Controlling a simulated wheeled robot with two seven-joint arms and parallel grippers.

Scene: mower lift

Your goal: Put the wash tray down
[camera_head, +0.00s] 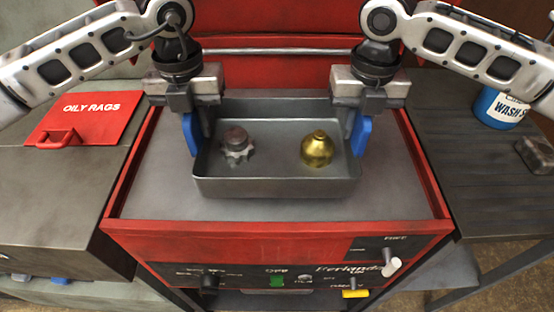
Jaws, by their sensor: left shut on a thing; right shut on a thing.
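The grey metal wash tray (275,187) is over the grey top of a red cabinet (275,234) in the head view. Inside it are a dark toothed gear part (236,147) on the left and a brass dome-shaped part (317,151) on the right. My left gripper (193,134) is shut on the tray's left side wall, its blue finger outside. My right gripper (360,134) is shut on the right side wall, its blue finger also at the wall. The tray looks level. I cannot tell whether its bottom touches the cabinet top.
A dark bench with a red OILY RAGS lid (90,117) stands on the left. A slatted dark bench (470,165) on the right holds a blue wash can (500,108) and a small grey block (535,155). Knobs line the cabinet front. A red panel (275,75) with a bar rises behind.

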